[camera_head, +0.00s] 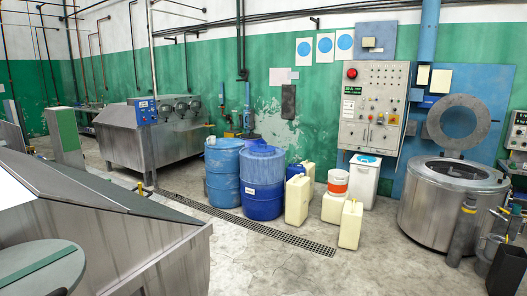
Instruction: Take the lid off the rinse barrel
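Two blue barrels stand upright on the floor near the middle of the view. The left barrel (223,178) is a worn, lighter blue and its top looks closed. The right barrel (263,193) is a deeper blue, with a small white label on its side. A ribbed blue lid (262,151) appears to cover its top. I cannot tell which barrel is the rinse barrel. Neither of my grippers shows in the view, and nothing is seen touching the barrels.
Yellowish canisters (297,201) and a white tub (337,182) with an orange band stand right of the barrels. A floor grate (250,223) runs in front. A steel drum machine (440,215) stands right; a large metal housing (120,235) fills the lower left. The centre floor is clear.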

